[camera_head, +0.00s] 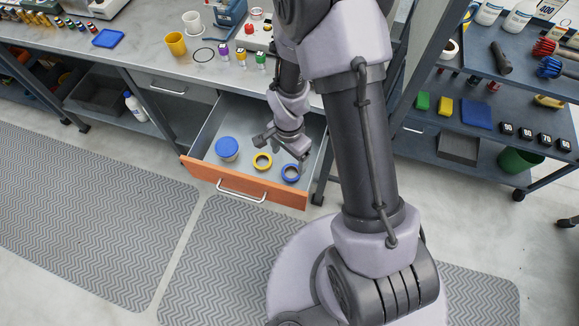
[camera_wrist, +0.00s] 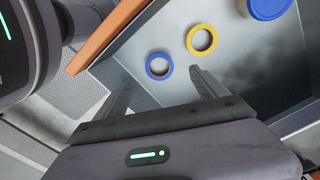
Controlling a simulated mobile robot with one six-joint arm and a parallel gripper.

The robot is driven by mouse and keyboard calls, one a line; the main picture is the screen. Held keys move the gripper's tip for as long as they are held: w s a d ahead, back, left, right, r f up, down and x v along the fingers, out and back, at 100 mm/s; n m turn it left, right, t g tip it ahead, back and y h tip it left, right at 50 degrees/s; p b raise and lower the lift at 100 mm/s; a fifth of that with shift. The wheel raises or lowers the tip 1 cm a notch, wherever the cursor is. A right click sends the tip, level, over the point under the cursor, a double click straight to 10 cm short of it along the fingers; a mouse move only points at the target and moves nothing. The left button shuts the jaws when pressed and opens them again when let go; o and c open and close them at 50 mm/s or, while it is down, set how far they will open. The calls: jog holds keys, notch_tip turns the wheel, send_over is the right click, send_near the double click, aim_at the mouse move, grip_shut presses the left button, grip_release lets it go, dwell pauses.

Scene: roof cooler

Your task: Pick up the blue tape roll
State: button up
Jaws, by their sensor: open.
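The blue tape roll (camera_head: 291,173) lies flat in the open drawer (camera_head: 246,203), near its front right corner. In the wrist view the blue tape roll (camera_wrist: 158,66) is ahead of the fingertips, between their lines, with its hole showing. My gripper (camera_head: 281,149) hangs over the drawer, above and behind the blue roll. In the wrist view my gripper (camera_wrist: 162,80) is open and empty, with its two fingers wide apart and not touching the roll.
A yellow tape roll (camera_head: 262,162) lies just left of the blue one. A blue-lidded container (camera_head: 227,149) stands farther left in the drawer. The drawer's orange front (camera_head: 243,187) and side walls surround them. The workbench top (camera_head: 150,50) is above the drawer; a shelf unit stands right.

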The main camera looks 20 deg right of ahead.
jog(key=b, duration=0.1)
send_over(291, 175)
jog(key=f, duration=0.4)
jog(key=shift+a+f, duration=0.1)
jog(key=shift+a, duration=0.2)
jog(key=f+b, duration=0.1)
jog(key=f, duration=0.2)
jog(key=f+b, duration=0.1)
jog(key=f, duration=0.1)
jog(key=shift+d+b, duration=0.3)
jog(key=shift+b, duration=0.05)
jog(key=shift+r, duration=0.1)
jog(key=shift+c, duration=0.2)
jog(key=c, duration=1.4)
